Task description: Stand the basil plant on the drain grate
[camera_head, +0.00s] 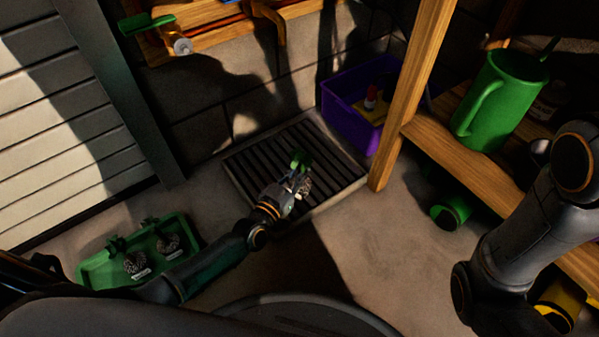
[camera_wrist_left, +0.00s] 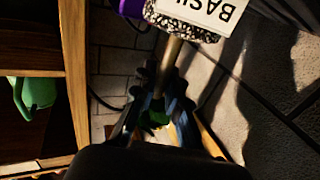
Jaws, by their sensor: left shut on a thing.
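The basil plant shows as green leaves (camera_head: 299,158) and a small speckled pot (camera_head: 304,187) at my left gripper (camera_head: 296,182) in the head view. My left gripper is shut on the plant, over the drain grate (camera_head: 240,178). In the left wrist view the black-and-white speckled pot (camera_wrist_left: 183,27) carries a white label with letters reading "BASI". A brown stem runs from the pot to between the dark fingers of my left gripper (camera_wrist_left: 163,92). Whether the pot touches the grate cannot be told. The right gripper is not seen.
A green tray (camera_head: 95,272) with two speckled pots lies at lower left. A purple bin (camera_head: 345,125) stands behind the grate. A wooden post (camera_head: 405,110) and shelf with a green watering can (camera_head: 497,100) are at right. A green pot (camera_head: 450,212) lies below the shelf.

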